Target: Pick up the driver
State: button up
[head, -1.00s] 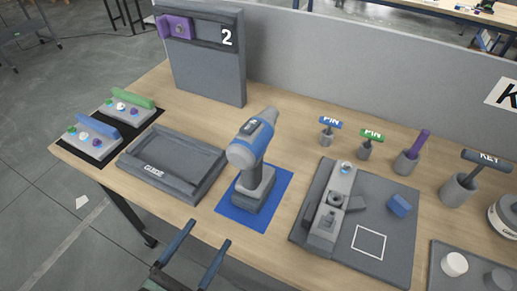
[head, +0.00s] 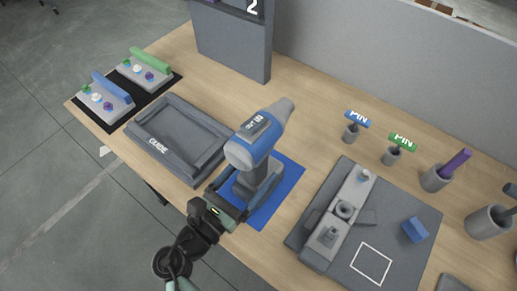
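The driver (head: 258,145), blue and grey with a grey nose, stands upright on a blue mat (head: 284,196), its nose pointing to the upper right. Its handle runs down to a dark grey base. My gripper (head: 232,192) is at the near left side of the driver's base, low over the mat. Its fingers reach in beside the base, but the tips are partly hidden, so I cannot tell whether they touch or grip it.
A dark tray marked GUIDE (head: 158,144) lies close left of the driver. A grey fixture board (head: 398,240) is to the right. A blue PIN tool (head: 352,128) and a green PIN tool (head: 398,147) stand behind it. A grey upright panel (head: 233,48) stands behind.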

aim_at(267, 154)
jog(key=x, duration=0.5)
jog(key=shift+w+r+p, duration=0.25)
jog(key=shift+w+p, duration=0.05)
jog(key=shift+p, duration=0.1)
grip_shut()
dwell(0.9)
jog(key=shift+r, duration=0.15)
